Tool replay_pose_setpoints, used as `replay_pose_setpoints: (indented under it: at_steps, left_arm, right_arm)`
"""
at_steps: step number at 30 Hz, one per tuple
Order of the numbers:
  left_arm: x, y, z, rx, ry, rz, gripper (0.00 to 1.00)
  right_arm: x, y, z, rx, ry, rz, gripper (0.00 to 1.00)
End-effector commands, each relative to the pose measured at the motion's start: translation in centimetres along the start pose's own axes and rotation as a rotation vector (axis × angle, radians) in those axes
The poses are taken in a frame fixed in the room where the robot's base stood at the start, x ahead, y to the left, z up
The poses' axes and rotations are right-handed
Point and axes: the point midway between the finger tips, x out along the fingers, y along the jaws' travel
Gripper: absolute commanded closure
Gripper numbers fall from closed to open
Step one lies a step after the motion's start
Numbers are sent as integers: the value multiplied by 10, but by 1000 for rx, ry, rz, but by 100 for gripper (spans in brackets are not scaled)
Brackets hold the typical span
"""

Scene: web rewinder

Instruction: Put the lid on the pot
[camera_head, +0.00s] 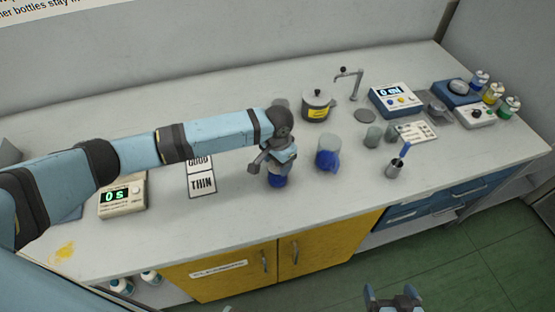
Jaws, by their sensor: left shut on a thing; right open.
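The pot (317,107) is a grey vessel with a yellow label, standing upright near the back of the bench. A grey lid (318,96) with a dark knob appears to sit on its top; whether it is fully seated is too small to tell. My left gripper (272,163) is in front and to the left of the pot, shut on a clear container with blue contents (277,181). The gripper hides the container's upper part. My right gripper (395,299) is open and empty, low in the picture in front of the bench.
A beaker with blue contents (327,157) stands right of my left gripper. A flat grey disc (363,116) lies right of the pot, below a tap (354,82). Grey cups (373,137), a meter (396,99) and a cup with a blue tool (395,169) stand further right.

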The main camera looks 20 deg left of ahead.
Motion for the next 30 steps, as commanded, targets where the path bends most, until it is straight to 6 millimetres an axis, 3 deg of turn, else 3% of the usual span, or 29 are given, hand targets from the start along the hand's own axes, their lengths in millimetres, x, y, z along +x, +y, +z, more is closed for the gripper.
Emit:
replay_pose_setpoints:
  at_steps: [11,12,15,21,23,30]
  left_arm:
    - [0,0,0,0,0,0,63]
    - [0,0,0,0,0,0,37]
    - [0,0,0,0,0,0,14]
    - [0,0,0,0,0,0,12]
    - [0,0,0,0,0,0,0]
    - [0,0,0,0,0,0,0]
  right_arm:
    - [0,0,0,0,0,0,4]
    - [0,0,0,0,0,0,4]
    - [0,0,0,0,0,0,4]
    - [0,0,0,0,0,-1,4]
    - [0,0,0,0,0,-1,4]
    - [0,0,0,0,1,0,4]
